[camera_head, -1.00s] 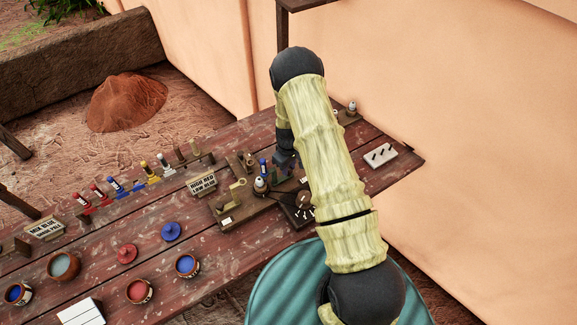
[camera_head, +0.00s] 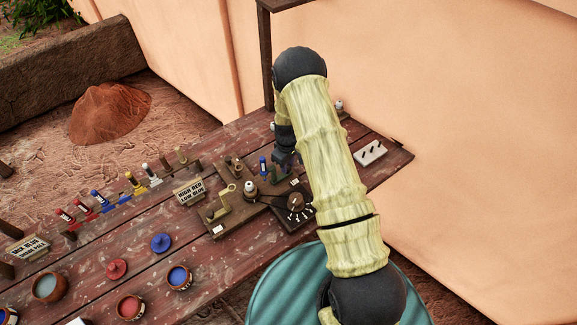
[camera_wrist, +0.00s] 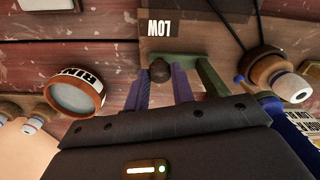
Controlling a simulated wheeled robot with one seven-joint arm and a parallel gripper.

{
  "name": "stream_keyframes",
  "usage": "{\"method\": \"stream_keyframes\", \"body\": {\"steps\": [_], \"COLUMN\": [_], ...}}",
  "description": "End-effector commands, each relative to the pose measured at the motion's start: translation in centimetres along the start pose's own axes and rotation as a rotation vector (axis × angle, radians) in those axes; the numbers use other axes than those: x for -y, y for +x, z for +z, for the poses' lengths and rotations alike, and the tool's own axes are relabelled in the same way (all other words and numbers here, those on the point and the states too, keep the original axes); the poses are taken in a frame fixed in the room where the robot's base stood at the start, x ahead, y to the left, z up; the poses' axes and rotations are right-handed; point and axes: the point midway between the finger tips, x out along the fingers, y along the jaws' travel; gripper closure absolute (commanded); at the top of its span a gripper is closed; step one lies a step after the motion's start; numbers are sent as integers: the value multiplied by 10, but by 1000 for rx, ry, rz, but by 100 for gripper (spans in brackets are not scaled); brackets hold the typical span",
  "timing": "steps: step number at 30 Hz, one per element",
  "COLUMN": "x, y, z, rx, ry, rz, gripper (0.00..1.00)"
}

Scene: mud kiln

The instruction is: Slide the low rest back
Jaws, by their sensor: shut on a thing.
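My gripper (camera_wrist: 160,85) reaches in from the bottom of the wrist view. Its two bluish-grey fingers stand on either side of a dark round knob, which I take to be the low rest's knob (camera_wrist: 160,71), and are shut on it. The knob stands over a brown wooden board (camera_wrist: 205,42) with a white "LOW" label (camera_wrist: 160,28), upside down in this view. A green upright piece (camera_wrist: 211,76) stands just right of the fingers. In the head view my gripper (camera_head: 283,160) is low over the bench, partly hidden by my arm, and the rest cannot be made out there.
A pot labelled "RINSE" (camera_wrist: 78,96) stands left of the fingers. A white-and-wood bottle with a dark cord (camera_wrist: 277,77) and a blue piece (camera_wrist: 245,90) are close on the right. The head view shows a dark dial plate (camera_head: 293,207), a wooden stand (camera_head: 222,213) and paint pots (camera_head: 178,277).

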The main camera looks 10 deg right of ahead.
Motion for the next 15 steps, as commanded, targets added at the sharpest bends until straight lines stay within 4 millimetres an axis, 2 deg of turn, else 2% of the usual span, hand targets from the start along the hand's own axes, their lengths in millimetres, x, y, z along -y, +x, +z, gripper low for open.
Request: {"method": "stream_keyframes", "body": {"steps": [13,14,15], "x": [-4,-4,-4], "y": [-1,-1,-1], "z": [1,1,1], "rx": [2,2,2], "ry": [-7,-7,-7], "rz": [4,4,4], "gripper": [100,70,62]}}
